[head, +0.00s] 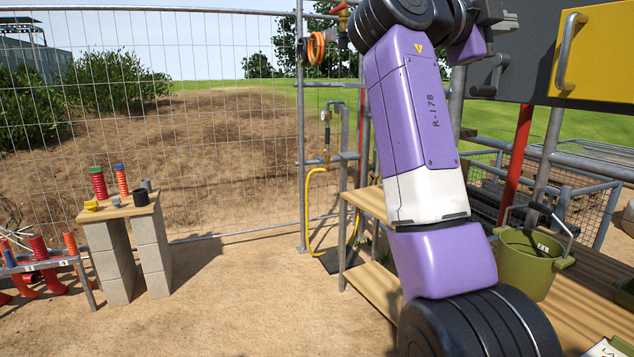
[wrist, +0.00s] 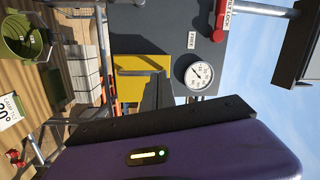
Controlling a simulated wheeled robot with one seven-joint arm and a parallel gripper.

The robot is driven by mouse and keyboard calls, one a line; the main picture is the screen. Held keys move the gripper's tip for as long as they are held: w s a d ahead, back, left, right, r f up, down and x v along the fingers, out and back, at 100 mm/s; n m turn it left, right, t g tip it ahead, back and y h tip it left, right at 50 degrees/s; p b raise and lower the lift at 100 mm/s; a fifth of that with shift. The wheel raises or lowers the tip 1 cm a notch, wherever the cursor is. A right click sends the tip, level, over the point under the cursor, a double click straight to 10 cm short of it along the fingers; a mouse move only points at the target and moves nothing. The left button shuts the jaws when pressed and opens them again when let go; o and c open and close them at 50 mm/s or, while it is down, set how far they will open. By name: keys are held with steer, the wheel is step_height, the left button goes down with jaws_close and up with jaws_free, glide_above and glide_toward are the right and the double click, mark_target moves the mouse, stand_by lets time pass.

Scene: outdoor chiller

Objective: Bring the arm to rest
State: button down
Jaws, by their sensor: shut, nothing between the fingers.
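My arm, purple and white with black joints, rises through the right half of the head view. It bends over at the top edge, where its far end is partly cut off. In the wrist view the purple housing of my gripper, with a small lit indicator, fills the bottom. My gripper's dark fingers (wrist: 156,92) show above its black edge, in front of a yellow panel (wrist: 128,66). The fingers are shut with nothing held. The yellow panel also shows in the head view (head: 606,55), at the upper right.
A green bucket (head: 524,265) stands on a wooden bench (head: 590,285) right of my arm. A gauge (wrist: 199,75) sits on the grey panel. A block-legged table (head: 120,211) with small parts stands left, before a mesh fence (head: 230,110). The ground between is clear.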

steer(key=w+a+f+n+t+y, duration=0.65)
steer(key=a+f+n+t, duration=0.35)
steer(key=n, duration=0.5)
steer(key=s+a+f+n+t+y, duration=0.1)
steer(key=s+a+f+n+y, duration=0.2)
steer(key=f, duration=0.6)
steer(key=s+f+n+t+y, duration=0.1)
steer(key=s+f+n+y, duration=0.25)
steer(key=f, duration=0.55)
steer(key=s+a+f+n+t+y, duration=0.1)
steer(key=s+a+f+n+y, duration=0.15)
steer(key=f+n, duration=0.45)
steer(key=s+d+f+g+y, duration=0.1)
steer(key=s+f+y, duration=0.2)
steer(key=s+f, duration=1.4)
steer(key=s+d+f+g, duration=0.1)
steer(key=s+f+g, duration=0.1)
steer(key=s, duration=0.8)
steer(key=s+d+f+g+h, duration=0.1)
steer(key=s+f+g, duration=0.1)
steer(key=s, duration=0.9)
steer(key=s+d+f+m+g, duration=0.1)
steer(key=s+f+g, duration=0.1)
steer(key=s, duration=0.9)
steer(key=shift+s+d+f, duration=0.25)
steer(key=shift+d+f, duration=0.1)
steer(key=shift+f, duration=0.55)
steer(key=shift+h, duration=0.25)
